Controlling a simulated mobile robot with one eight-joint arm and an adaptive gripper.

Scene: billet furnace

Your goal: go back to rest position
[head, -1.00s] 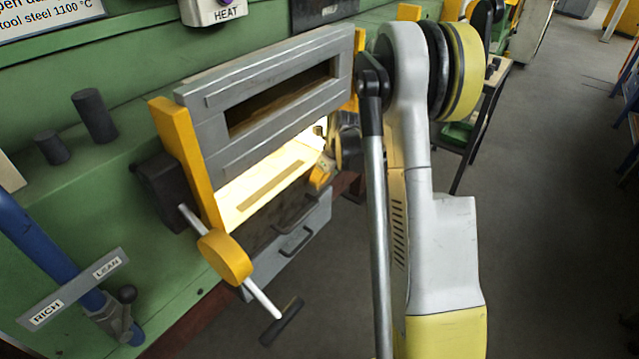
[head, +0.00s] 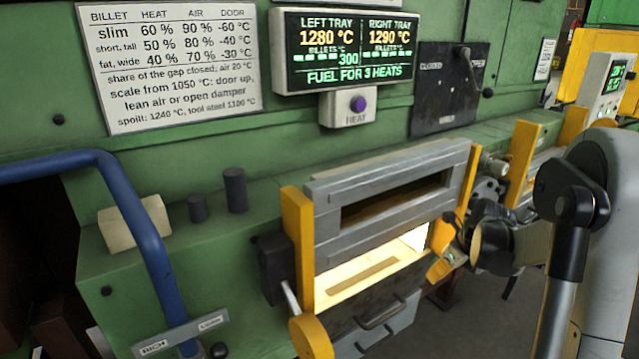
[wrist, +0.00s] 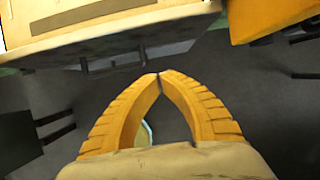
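My gripper (head: 441,264) is at the right end of the lit furnace opening, just outside the raised grey door (head: 390,208). In the wrist view my gripper's two orange fingers (wrist: 158,76) meet at their tips. Nothing is held at the tips, and a gap shows between the fingers further back. The furnace's glowing floor (head: 335,292) has a darker flat strip (head: 362,277) along it. The floor's pale edge (wrist: 120,38) fills the upper left of the wrist view, ahead of the fingertips.
A drawer front with a handle (head: 380,310) is below the opening. Orange posts (head: 298,235) flank the door. Two dark cylinders (head: 235,190) stand on the green ledge at left, near a blue bent pipe (head: 140,220). The display (head: 343,50) reads 1280 °C left, 1290 °C right.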

